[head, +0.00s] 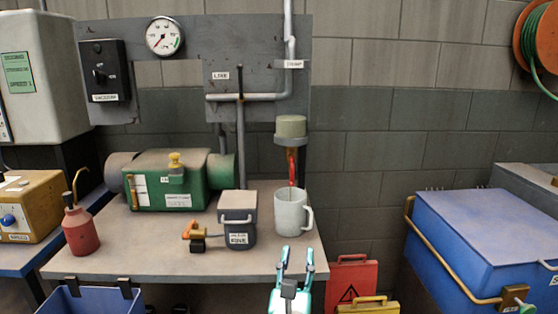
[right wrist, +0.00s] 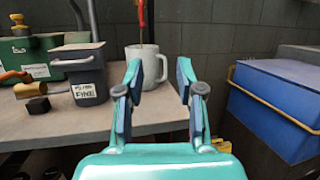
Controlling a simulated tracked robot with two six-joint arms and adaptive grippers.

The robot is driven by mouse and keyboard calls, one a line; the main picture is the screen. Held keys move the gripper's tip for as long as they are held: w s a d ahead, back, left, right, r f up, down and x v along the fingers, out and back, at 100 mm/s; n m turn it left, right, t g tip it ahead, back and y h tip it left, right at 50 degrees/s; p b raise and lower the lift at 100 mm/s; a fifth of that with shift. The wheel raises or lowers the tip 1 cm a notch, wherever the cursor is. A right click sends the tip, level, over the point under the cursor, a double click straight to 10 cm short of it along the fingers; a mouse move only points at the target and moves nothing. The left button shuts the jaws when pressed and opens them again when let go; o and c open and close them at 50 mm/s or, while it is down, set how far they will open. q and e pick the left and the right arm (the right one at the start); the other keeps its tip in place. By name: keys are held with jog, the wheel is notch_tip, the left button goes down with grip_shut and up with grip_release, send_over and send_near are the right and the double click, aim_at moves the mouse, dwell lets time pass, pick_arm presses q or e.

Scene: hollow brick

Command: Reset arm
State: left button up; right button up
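My right gripper (head: 295,262) is in front of the workbench, at the bottom of the head view. Its teal fingers with dark pads are spread apart, with nothing between them. In the right wrist view the open fingers (right wrist: 157,85) point toward the bench, with a white mug (right wrist: 147,64) beyond them. The mug (head: 291,214) stands upright on the bench (head: 170,258) below a red-tipped spout. My left gripper does not show in either view.
A dark canister labelled FINE (head: 238,215), a green machine (head: 165,178) and a red oil can (head: 80,228) stand on the bench. A blue chest (head: 480,245) with a brass rail is at the right. Red (head: 352,280) and yellow cases are low between.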

jog(key=d+f+m+g+h, duration=0.15)
jog(key=d+f+g, duration=0.25)
jog(key=f, duration=0.4)
jog(key=d+f+m+g+h, duration=0.1)
jog(key=d+f+m+g, duration=0.15)
jog(key=d+f, duration=0.4)
jog(key=s+d+f+m+g, duration=0.2)
jog(key=s+f+g, duration=0.25)
jog(key=f, duration=0.35)
jog(key=s+d+f+m+g, duration=0.2)
jog(key=s+f+g, duration=0.2)
jog(key=s+f, duration=0.3)
jog(key=s+a+f+m+g+y, duration=0.3)
jog(key=s+f+m+y, duration=0.2)
jog(key=s+f+m, duration=0.65)
jog(key=s+a+f+m+g+y, duration=0.35)
jog(key=s+m+y, duration=0.25)
jog(key=m, duration=1)
notch_tip(320, 180, up, 16)
jog(key=t+p, duration=0.1)
jog(key=p, duration=1.5)
jog(key=shift+w+d+m+h, duration=0.3)
jog(key=shift+w+m+h, duration=0.05)
jog(key=shift+m, duration=0.1)
